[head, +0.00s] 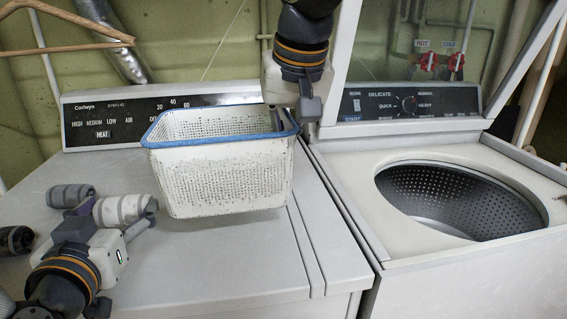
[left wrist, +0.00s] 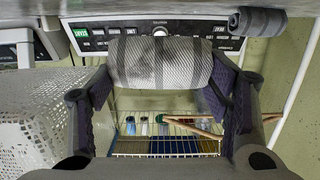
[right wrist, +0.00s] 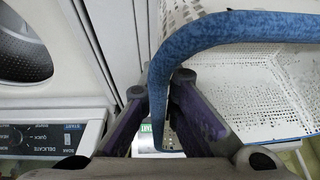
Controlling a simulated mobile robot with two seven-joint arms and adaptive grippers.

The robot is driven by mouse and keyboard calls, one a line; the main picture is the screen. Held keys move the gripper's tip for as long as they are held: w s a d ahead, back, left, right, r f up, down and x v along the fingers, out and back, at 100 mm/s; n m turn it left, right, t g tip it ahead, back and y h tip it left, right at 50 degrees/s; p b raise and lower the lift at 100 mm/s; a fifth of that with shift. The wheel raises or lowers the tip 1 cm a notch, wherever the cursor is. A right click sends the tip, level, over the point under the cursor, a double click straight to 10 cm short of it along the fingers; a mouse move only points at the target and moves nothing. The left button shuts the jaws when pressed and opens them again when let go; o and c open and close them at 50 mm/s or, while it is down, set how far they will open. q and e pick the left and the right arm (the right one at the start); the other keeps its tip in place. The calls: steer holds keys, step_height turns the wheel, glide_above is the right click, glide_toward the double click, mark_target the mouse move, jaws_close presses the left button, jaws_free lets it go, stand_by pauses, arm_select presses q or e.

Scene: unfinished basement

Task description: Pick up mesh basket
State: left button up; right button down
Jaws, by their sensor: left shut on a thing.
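The white mesh basket (head: 225,180) with a blue rim is at the right part of the dryer top, slightly tilted. It also shows in the right wrist view (right wrist: 285,75) and at the left of the left wrist view (left wrist: 35,130). My right gripper (head: 305,110) comes down from above at the basket's right rim. In the right wrist view its fingers (right wrist: 158,90) stand on both sides of the blue rim; whether they press on it I cannot tell. My left gripper (head: 122,212) is shut on a grey striped roll (left wrist: 160,62), left of the basket.
Another roll (head: 70,195) lies on the dryer top (head: 225,265), with a dark one (head: 15,240) at the left edge. The washer (head: 470,270) stands open at right, its drum (head: 455,200) empty. A wooden hanger (head: 75,47) hangs upper left. The dryer's front middle is clear.

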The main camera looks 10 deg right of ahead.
steer(key=s+a+r, duration=0.1)
steer(key=s+r, duration=0.4)
steer(key=s, duration=0.5)
steer(key=shift+a+r, duration=0.2)
steer(key=shift+a, duration=0.2)
steer(key=shift+f, duration=6.65)
steer(key=c, duration=1.8)
jaws_free()
jaws_close()
